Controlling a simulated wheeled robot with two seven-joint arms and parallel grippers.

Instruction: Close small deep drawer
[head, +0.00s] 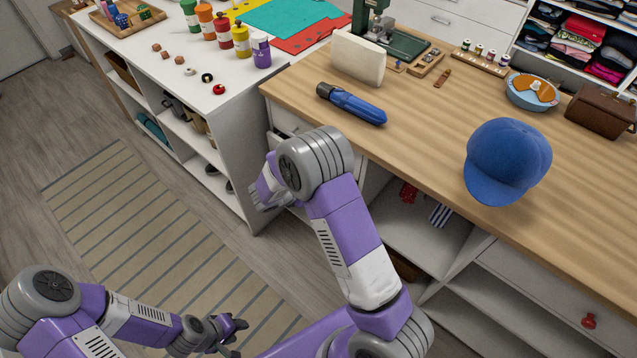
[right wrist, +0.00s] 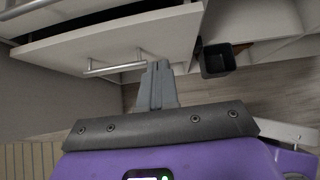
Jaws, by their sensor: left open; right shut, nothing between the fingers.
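In the right wrist view a white drawer front (right wrist: 120,42) with a metal bar handle (right wrist: 115,68) fills the upper left. A dark gap runs along its edge, so the drawer looks partly open. My right gripper (right wrist: 160,66) is shut and empty, its fingertips at the drawer front beside the handle's end. I cannot tell whether they touch. In the head view my right arm hides most of the drawer area below the wooden counter (head: 420,130). My left gripper (head: 238,325) is open and empty, low over the striped rug, far from the drawer.
A small black open container (right wrist: 216,62) is right of my right fingers. A white cubby shelf (head: 240,130) stands left of my right arm. A blue cap (head: 508,160) and a blue cylindrical object (head: 352,104) lie on the counter. Floor around the striped rug (head: 150,220) is clear.

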